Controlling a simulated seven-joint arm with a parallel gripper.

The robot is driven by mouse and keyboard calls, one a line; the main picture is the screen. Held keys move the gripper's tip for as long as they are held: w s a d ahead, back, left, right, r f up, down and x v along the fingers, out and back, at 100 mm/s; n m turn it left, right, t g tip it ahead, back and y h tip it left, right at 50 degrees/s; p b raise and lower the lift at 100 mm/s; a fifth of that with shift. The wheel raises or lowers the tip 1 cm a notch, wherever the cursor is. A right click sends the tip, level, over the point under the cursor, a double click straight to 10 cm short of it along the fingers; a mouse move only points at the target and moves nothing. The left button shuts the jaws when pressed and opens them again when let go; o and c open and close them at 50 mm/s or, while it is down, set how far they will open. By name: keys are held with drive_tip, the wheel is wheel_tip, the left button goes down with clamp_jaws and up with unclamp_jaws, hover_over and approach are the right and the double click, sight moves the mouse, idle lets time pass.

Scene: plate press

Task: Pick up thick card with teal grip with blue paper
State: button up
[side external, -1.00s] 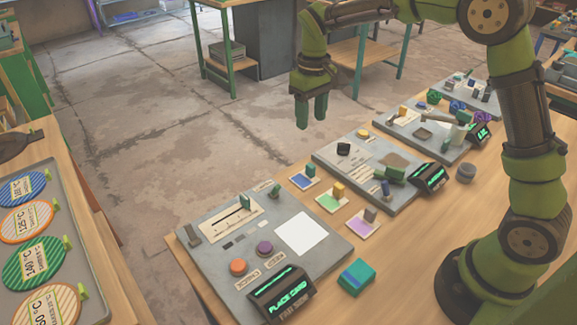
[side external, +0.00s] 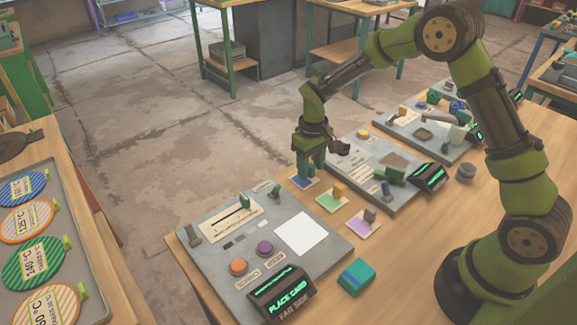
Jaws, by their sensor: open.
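The card with blue paper (side external: 303,184) lies flat on the wooden table, just right of the near grey press panel. Its teal grip is hidden behind my gripper's fingers. My gripper (side external: 306,170) points down over this card with its fingers low around where the grip stands. It is open; whether the fingers touch the grip cannot be told.
The near panel (side external: 220,240) has knobs, a slider, a white pad (side external: 302,233) and a display reading "PLACE CARD" (side external: 281,293). A teal block (side external: 356,278) sits in front. More panels stand behind the cards. A tray (side external: 86,290) of round labelled plates is at left.

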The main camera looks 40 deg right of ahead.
drive_tip(key=shift+f, duration=0.3)
clamp_jaws()
